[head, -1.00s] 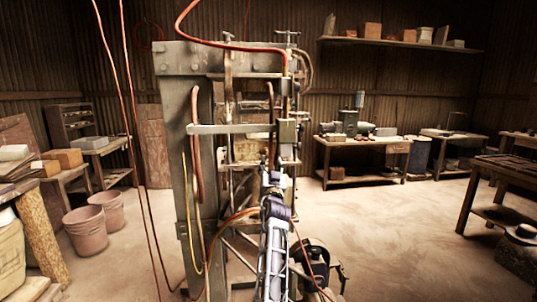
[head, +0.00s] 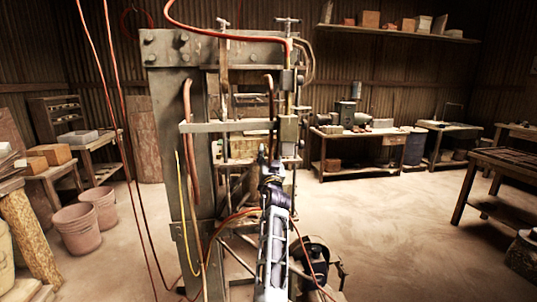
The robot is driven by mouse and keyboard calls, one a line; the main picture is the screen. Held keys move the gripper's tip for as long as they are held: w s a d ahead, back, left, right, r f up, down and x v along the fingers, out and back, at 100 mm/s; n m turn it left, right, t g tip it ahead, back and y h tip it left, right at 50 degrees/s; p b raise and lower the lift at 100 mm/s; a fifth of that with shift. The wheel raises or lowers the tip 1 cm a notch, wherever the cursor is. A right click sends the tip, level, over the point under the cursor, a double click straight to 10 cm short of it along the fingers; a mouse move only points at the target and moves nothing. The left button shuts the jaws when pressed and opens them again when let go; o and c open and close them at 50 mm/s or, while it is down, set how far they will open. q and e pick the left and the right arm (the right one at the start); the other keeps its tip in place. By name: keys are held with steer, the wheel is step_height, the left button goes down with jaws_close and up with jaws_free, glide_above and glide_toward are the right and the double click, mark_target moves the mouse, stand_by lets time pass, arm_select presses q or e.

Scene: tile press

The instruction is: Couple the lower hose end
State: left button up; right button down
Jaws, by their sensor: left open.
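The tall grey steel press frame (head: 174,120) stands in the middle of the head view. A reddish hose (head: 187,100) hangs along its left post. A shorter dark red hose (head: 269,88) hangs down inside the frame, just above my gripper in the picture. An orange hose (head: 235,216) curves across low and passes behind my arm. I cannot tell which of these is the lower hose end. My left gripper (head: 268,158) is open, pointing into the press, seen from behind. Its fingertips are small and partly lost against the press parts. My right gripper is not in view.
A yellow hose (head: 181,215) hangs by the left post, and long red lines (head: 120,110) hang farther left. A dark round machine (head: 316,255) stands low right of my arm. Pink buckets (head: 75,228) stand at left. The floor (head: 400,240) at right is clear.

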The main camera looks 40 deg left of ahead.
mark_target(267, 150)
arm_select(q)
steer(key=shift+c, duration=0.2)
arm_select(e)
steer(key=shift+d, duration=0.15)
arm_select(q)
jaws_close()
